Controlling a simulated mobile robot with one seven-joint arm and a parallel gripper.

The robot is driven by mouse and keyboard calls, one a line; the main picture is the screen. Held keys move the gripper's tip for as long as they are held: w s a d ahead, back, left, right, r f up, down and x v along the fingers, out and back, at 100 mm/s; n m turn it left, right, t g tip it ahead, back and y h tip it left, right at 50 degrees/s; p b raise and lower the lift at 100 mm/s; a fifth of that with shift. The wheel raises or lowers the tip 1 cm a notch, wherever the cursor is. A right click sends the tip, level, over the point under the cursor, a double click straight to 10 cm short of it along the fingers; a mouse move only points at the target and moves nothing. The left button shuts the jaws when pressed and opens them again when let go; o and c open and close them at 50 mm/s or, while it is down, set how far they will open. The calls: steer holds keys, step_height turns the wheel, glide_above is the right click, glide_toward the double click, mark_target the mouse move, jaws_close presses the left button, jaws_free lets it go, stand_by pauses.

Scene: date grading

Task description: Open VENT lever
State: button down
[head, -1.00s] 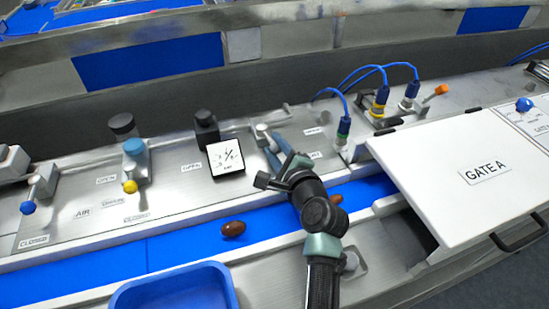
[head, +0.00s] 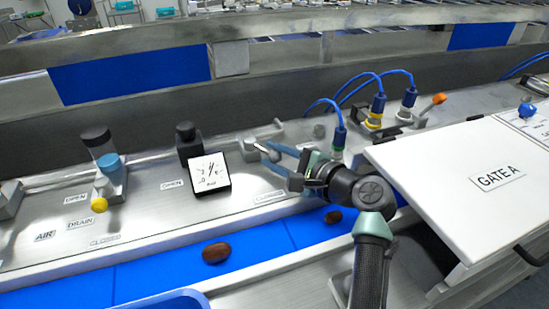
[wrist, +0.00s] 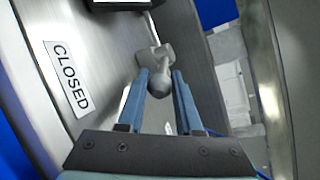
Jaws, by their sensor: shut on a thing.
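A grey lever (head: 261,141) with a rounded knob stands on the steel panel to the right of the small gauge screen. I take it as the VENT lever; no VENT label is readable. My gripper (head: 267,152) reaches it from the right with its blue fingers. In the wrist view, the knob (wrist: 158,88) sits between the two fingertips (wrist: 158,98), which are shut on it. A CLOSED label (wrist: 66,78) lies to the left of the lever there. In the head view, an OPEN label (head: 172,184) lies left of the gauge.
The gauge screen (head: 208,174) stands close left of the lever. Blue-cabled connectors (head: 339,138) and the white GATE A cover (head: 470,180) are to the right. Brown dates (head: 216,253) lie on the blue belt (head: 160,275) in front. A yellow-knobbed lever (head: 100,204) is further left.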

steer(key=c, duration=0.8)
jaws_free()
steer(key=shift+c, duration=0.2)
steer(key=shift+s+d, duration=0.1)
steer(key=b+v, duration=0.3)
steer(key=v, duration=0.9)
steer(key=shift+s+d+r, duration=0.1)
steer(key=shift+s+d, duration=0.1)
steer(key=shift+s, duration=0.05)
